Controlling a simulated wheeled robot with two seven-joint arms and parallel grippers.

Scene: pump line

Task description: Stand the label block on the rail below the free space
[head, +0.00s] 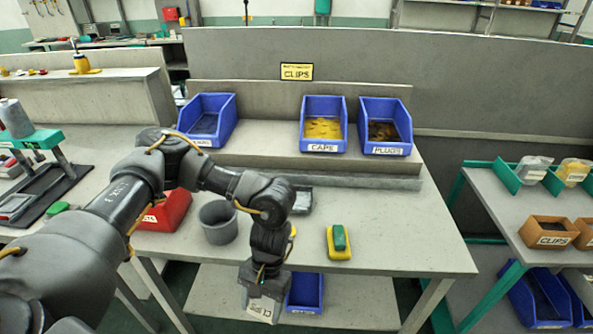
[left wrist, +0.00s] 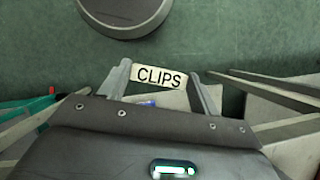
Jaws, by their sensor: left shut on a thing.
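The label block (head: 262,308) is a small pale block marked CLIPS, held low in front of the bench. It shows between the two fingers in the left wrist view (left wrist: 160,77). My left gripper (head: 258,296) is shut on it and points down; its fingers are partly hidden in the head view. A long grey rail (head: 370,182) runs along the foot of the raised shelf (head: 265,152). The free space (head: 268,135) is a bare gap on this shelf between the left blue bin (head: 206,122) and the CAPS bin (head: 323,125). My right gripper is out of view.
The PLUGS bin (head: 385,127) stands right of CAPS. A yellow CLIPS sign (head: 297,72) is on the back panel. A grey cup (head: 219,222), red bin (head: 168,213) and yellow-green item (head: 339,242) stand on the bench. A blue bin (head: 305,293) is below; the bench's right side is clear.

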